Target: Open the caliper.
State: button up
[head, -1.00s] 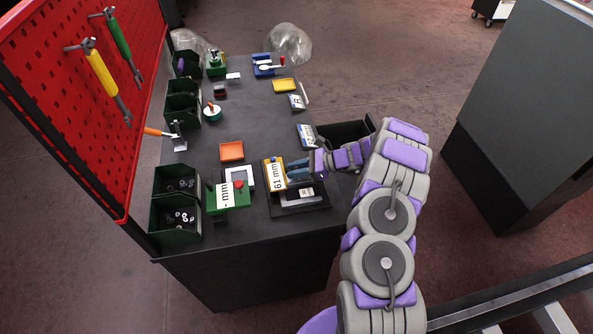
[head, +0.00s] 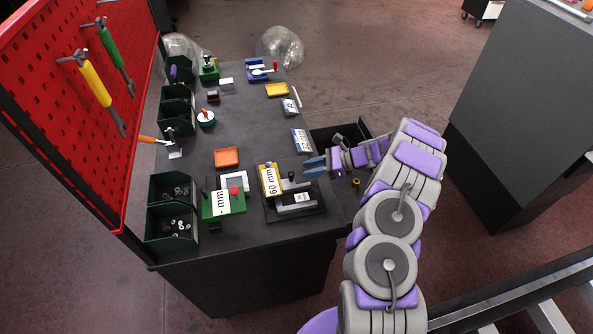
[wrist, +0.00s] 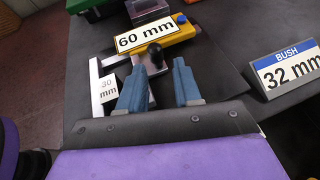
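The caliper (head: 265,184) lies on a dark base near the table's front right, with a yellow body and a display reading 60 mm. It also shows at the top of the wrist view (wrist: 178,35), with pale grey jaws and a black knob (wrist: 155,53). A small block marked 30 mm (wrist: 108,88) sits by the jaws. My gripper (head: 305,167) is at the caliper's right, its blue fingers pointing at it. In the wrist view the fingers (wrist: 158,75) are apart and empty. The knob shows in the gap, beyond the fingertips; contact is not visible.
A green device with a "- mm" display (head: 224,202) stands left of the caliper. An orange tray (head: 227,157) lies behind it. A label marked 32 mm (wrist: 286,70) lies to the right. Dark green bins (head: 172,225) line the left edge beside a red pegboard (head: 60,90).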

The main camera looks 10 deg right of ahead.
jog(key=p+v, duration=0.1)
jog(key=v, duration=0.8)
jog(key=shift+s+d, duration=0.15)
jog(key=shift+d, duration=0.25)
jog(key=shift+r, duration=0.1)
jog(key=s+a+r+n+g+h+b, duration=0.1)
jog(key=s+a+r+n+g+h, duration=0.15)
jog(key=s+a+r+n, duration=0.55)
jog(key=s+a+r+n+g+h, duration=0.1)
jog(key=s+a+r+n+g, duration=0.3)
jog(key=a+r, duration=0.7)
jog(key=s+d+n+t+h+b, duration=0.1)
jog(key=s+n+h, duration=0.8)
jog(key=s, duration=2)
jog(key=shift+s+d, duration=0.3)
jog(key=shift+d, duration=0.8)
